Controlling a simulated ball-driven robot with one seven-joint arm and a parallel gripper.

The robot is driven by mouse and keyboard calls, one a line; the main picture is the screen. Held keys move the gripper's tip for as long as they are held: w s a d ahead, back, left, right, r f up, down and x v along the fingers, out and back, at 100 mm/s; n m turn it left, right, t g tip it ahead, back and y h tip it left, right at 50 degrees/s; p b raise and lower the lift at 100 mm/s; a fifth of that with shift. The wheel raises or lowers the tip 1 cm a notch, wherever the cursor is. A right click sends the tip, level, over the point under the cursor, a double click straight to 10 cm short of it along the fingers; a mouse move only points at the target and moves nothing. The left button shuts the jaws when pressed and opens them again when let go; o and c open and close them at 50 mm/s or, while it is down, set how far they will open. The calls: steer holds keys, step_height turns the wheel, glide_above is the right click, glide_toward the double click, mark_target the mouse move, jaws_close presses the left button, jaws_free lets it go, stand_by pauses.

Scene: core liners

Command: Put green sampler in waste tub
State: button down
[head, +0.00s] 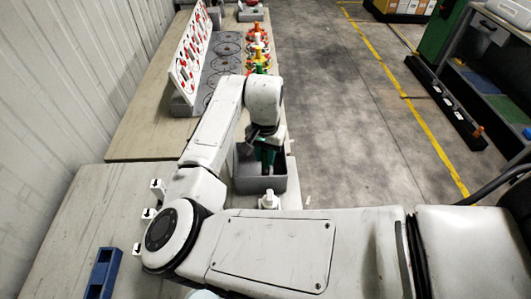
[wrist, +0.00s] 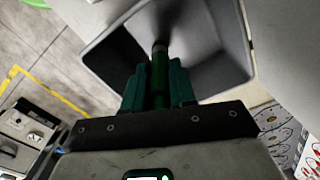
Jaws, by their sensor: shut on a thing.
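The green sampler (wrist: 160,68) is a slim dark green rod with a grey band, held between the fingers of my gripper (wrist: 158,85). In the head view my gripper (head: 268,152) is partly hidden by my arm, and the sampler cannot be clearly told apart from the green fingers. The waste tub (head: 266,184) is a grey open box on the table's right side. My gripper is over the tub, with its fingers inside the rim's outline. In the wrist view the tub (wrist: 222,80) lies beyond the fingers. I cannot tell whether the sampler touches the tub floor.
A white board with red and dark pieces (head: 190,50) stands at the back left. Several colourful items (head: 258,50) line the table's far right edge. A small white fitting (head: 269,200) stands just in front of the tub. A blue block (head: 103,272) lies front left.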

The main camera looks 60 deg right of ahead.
steer(key=shift+f, duration=0.2)
steer(key=c, duration=0.9)
jaws_free()
steer(key=shift+r, duration=0.1)
step_height(320, 180, up, 12)
steer(key=shift+r+b, duration=0.15)
steer(key=shift+b, duration=0.85)
